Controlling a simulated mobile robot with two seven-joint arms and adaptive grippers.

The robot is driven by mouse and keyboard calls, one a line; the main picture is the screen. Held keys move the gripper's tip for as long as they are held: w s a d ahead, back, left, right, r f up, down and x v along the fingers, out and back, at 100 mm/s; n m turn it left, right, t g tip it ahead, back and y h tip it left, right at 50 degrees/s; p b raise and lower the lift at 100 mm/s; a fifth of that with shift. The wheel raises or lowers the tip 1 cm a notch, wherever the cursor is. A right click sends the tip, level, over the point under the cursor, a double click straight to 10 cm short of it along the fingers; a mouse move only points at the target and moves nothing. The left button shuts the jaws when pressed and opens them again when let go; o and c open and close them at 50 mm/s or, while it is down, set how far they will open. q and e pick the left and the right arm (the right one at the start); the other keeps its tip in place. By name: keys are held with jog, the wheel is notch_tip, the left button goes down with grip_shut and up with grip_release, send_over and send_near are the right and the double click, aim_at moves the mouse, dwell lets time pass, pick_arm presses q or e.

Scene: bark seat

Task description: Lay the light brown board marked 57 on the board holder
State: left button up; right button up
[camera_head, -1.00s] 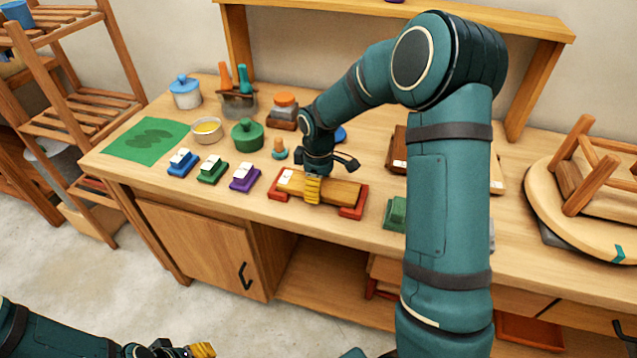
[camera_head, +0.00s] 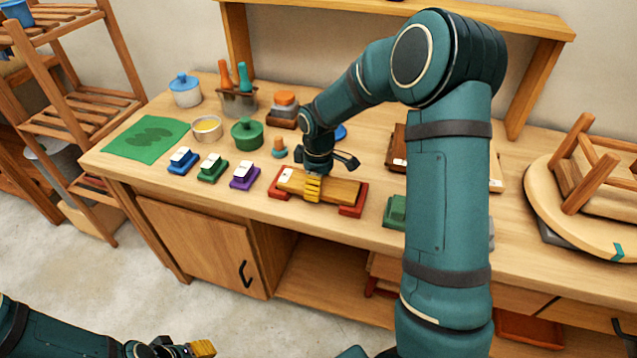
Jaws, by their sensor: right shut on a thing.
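The light brown board (camera_head: 339,191) lies lengthwise across the board holder, with a white label at its left end; the number is too small to read. The red holder (camera_head: 352,210) shows its end pieces at both ends of the board. My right gripper (camera_head: 313,190) points down over the board's left half, its yellow fingers shut on the board. Whether the board rests fully on the holder I cannot tell. My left gripper (camera_head: 201,349) is at the bottom edge over the floor, only partly in view.
Blue (camera_head: 183,161), green (camera_head: 213,168) and purple (camera_head: 244,176) blocks stand left of the holder. A green lidded pot (camera_head: 247,134) and a small orange-topped peg (camera_head: 279,148) stand behind. A green block (camera_head: 396,212) is to the right. An upturned stool (camera_head: 590,205) lies at far right.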

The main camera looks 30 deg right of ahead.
jog(key=shift+f, duration=0.2)
jog(key=o, duration=1.2)
jog(key=shift+o, duration=0.2)
jog(key=shift+r+p, duration=2.6)
jog(key=shift+r, duration=0.9)
